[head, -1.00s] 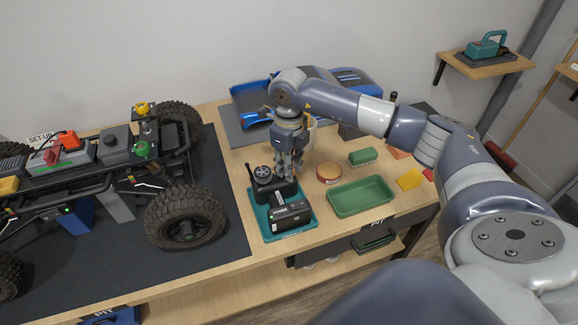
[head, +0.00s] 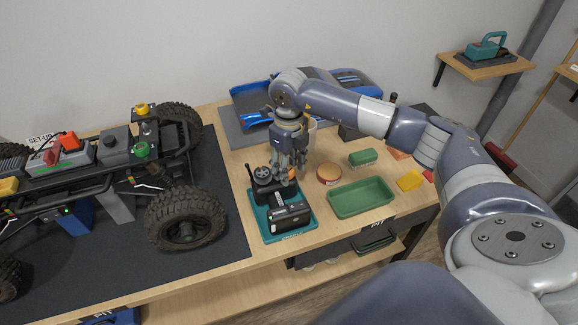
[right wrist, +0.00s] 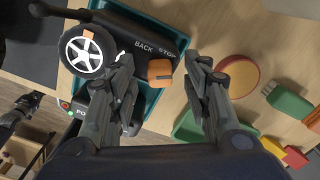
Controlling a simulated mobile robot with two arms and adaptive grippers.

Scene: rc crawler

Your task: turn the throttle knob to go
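The black transmitter (head: 264,184) with a round silver-spoked wheel sits on the teal tray (head: 273,234); it also shows in the right wrist view (right wrist: 128,28). Its orange throttle knob (right wrist: 160,72) shows in the right wrist view, beside the printed words BACK and STOP. The GO label cannot be made out. My right gripper (right wrist: 160,80) is open, with its fingers on both sides of the knob and apart from it. In the head view my right gripper (head: 292,172) hangs over the transmitter's right end. A dark jointed shape at the wrist view's left edge may be my left gripper (right wrist: 18,112).
A black box (head: 288,216) stands on the tray in front of the transmitter. A round tin (head: 329,173), a green brush (head: 362,157) and a green tray (head: 360,197) lie to the right. The big-wheeled crawler (head: 186,220) stands on a dark mat at left.

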